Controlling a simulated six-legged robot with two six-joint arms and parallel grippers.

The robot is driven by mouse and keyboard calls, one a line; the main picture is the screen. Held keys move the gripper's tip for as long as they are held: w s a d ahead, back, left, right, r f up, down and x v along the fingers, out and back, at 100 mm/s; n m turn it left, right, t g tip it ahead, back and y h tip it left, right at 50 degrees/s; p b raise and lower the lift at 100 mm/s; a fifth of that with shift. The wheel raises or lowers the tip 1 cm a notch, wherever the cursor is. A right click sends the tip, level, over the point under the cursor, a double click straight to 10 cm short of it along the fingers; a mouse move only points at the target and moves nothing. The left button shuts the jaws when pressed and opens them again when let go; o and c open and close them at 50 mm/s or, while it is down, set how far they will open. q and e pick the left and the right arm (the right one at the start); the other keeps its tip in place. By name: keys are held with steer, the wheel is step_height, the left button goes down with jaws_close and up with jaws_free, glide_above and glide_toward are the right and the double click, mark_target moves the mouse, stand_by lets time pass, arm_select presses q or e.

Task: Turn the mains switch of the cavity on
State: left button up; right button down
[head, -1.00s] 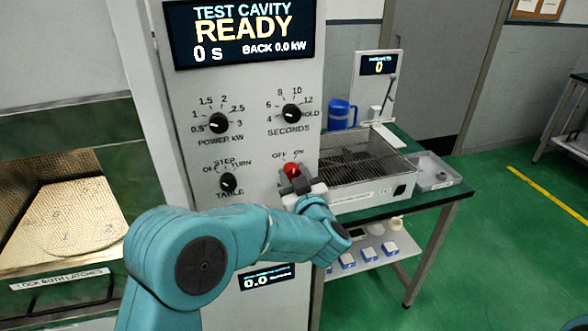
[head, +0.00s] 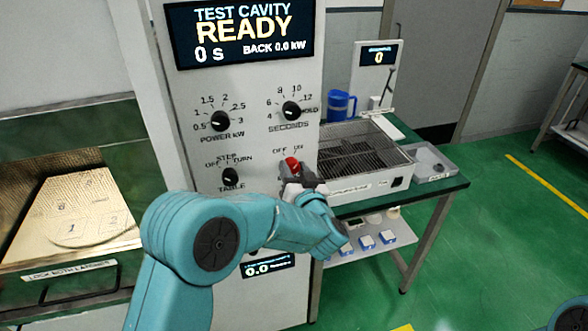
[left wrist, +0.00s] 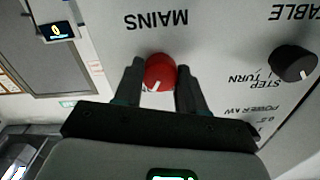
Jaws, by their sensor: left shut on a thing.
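The red mains switch (head: 292,164) is a round knob low on the light panel, below OFF and ON marks. It also shows in the left wrist view (left wrist: 160,70), under an upside-down MAINS label. There its white mark points down and slightly left, which is up and slightly right on the upright panel, on the ON side. My left gripper (head: 295,177) is shut on the knob, with one dark finger on each side in the left wrist view (left wrist: 160,88). The gripper hides the knob's lower part in the head view. My right gripper is not in view.
The black table knob (head: 230,177) is left of the switch; the power knob (head: 219,121) and seconds knob (head: 291,109) are above. The display (head: 243,32) reads READY. A green bench (head: 440,195) with a wire-topped box (head: 350,155) stands close on the right.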

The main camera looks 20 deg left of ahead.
arm_select(q)
steer(key=shift+f, duration=0.1)
steer(key=o, duration=1.1)
steer(key=b+v, duration=0.3)
steer(key=v, duration=1.3)
steer(key=shift+s+d+b, duration=0.1)
steer(key=shift+s+b, duration=0.05)
steer(key=shift+b, duration=0.25)
